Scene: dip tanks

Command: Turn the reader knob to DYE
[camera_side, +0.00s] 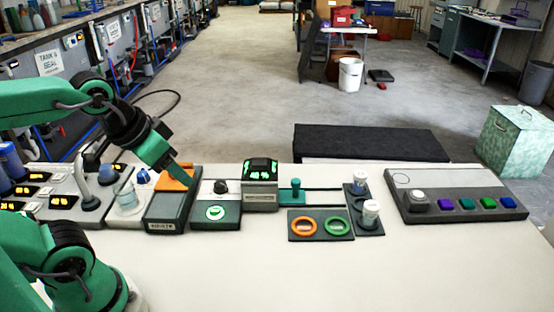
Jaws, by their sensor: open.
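A black knob (220,187) stands on a small grey box (206,198) near the middle of the bench, above a round green-lit face (216,212). This appears to be the reader knob. Its pointer direction and any DYE mark are too small to read. A unit with a green lit display (261,170) stands just right of it. My gripper (186,188) reaches in from the left, angled down, and its tip is left of the black knob, apart from it. It is open and holds nothing that I can see.
A dark tray with an orange piece (174,180) lies under my gripper. A blue knob (143,176) and a clear beaker (128,197) stand left of it. A green-handled slider (295,190), rings and white-capped jars (370,212) stand to the right. The front bench is clear.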

